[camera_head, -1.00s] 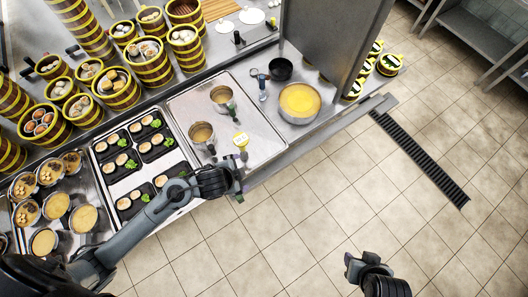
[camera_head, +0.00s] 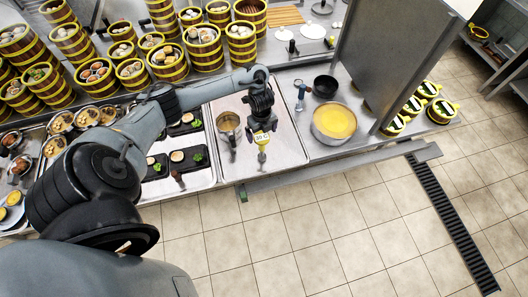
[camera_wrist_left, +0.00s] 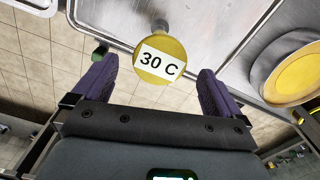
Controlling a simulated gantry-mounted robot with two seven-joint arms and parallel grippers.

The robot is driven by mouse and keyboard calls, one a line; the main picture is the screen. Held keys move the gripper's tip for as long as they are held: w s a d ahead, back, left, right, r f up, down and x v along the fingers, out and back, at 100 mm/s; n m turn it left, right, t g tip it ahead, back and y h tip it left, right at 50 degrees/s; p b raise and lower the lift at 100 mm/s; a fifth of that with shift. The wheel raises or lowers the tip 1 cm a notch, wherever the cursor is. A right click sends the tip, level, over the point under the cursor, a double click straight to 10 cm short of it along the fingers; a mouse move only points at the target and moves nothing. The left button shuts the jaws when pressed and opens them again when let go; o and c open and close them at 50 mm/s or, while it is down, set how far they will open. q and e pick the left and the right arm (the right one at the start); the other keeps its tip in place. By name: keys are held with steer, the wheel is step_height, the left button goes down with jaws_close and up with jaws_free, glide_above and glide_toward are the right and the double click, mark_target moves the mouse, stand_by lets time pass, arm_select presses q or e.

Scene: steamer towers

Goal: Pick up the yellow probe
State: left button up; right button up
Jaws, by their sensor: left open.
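My left gripper (camera_head: 261,124) is over the tray, right at the probe. In the wrist view its two purple fingers (camera_wrist_left: 158,72) are apart, one on each side of the probe head, with gaps between. My right gripper is out of view.
A pot (camera_head: 229,124) stands on the tray left of the probe. A pan of yellow food (camera_head: 334,121) and a black bowl (camera_head: 325,87) stand to the right. Black plates (camera_head: 190,158) lie left. A metal upright panel (camera_head: 385,60) rises at right.

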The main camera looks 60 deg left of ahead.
mark_target(262, 137)
arm_select(q)
steer(key=shift+f, duration=3.25)
steer(key=shift+c, duration=0.5)
steer(key=c, duration=1.3)
steer(key=shift+r, duration=0.15)
